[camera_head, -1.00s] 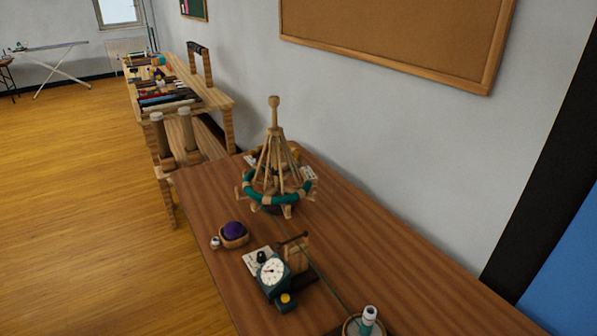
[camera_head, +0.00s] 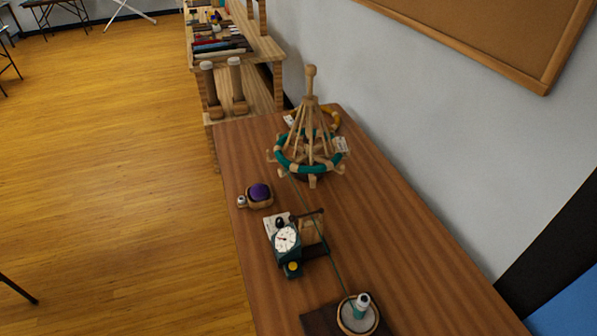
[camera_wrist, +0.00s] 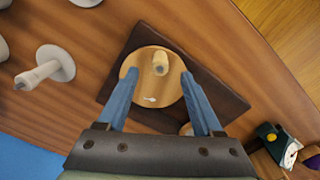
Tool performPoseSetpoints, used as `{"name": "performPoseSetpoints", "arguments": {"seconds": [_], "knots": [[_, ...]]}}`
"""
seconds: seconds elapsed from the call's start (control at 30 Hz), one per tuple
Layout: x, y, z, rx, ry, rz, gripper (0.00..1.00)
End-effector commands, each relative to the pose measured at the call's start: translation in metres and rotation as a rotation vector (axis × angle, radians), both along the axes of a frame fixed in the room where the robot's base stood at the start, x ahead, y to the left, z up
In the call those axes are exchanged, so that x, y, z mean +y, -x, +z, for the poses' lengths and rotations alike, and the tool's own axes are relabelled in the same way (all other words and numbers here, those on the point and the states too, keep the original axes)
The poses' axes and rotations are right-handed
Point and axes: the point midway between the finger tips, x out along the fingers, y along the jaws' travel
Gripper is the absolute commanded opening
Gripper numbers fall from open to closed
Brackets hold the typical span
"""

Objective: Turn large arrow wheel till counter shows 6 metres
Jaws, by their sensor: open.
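In the wrist view a round wooden wheel (camera_wrist: 151,85) has a pale upright knob (camera_wrist: 160,63) and a small white arrow mark. It sits on a dark board (camera_wrist: 215,85). My gripper (camera_wrist: 160,74) is open, its two blue fingers on either side over the wheel's edges, with the knob between and just beyond the tips. I cannot tell whether they touch. The teal counter (camera_head: 286,240) with a white dial stands on the table in the head view; it also shows in the wrist view (camera_wrist: 276,143). Its reading is too small to make out. My gripper is outside the head view.
A wooden swift (camera_head: 311,135) holds a teal yarn ring. A green strand runs past the counter to a wound spool (camera_head: 361,303) on the dark board. A bowl with a purple ball (camera_head: 259,195) is nearby. White spool-like pieces (camera_wrist: 48,68) lie left in the wrist view.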

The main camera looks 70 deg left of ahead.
Motion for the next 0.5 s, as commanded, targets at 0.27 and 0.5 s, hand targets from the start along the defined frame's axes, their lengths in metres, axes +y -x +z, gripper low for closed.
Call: {"name": "performPoseSetpoints", "arguments": {"seconds": [0.27,0.5], "knots": [[0.000,0.000,-0.039,-0.001,0.000,0.002,0.68],[0.000,0.000,-0.061,-0.001,0.000,0.001,0.68]]}}
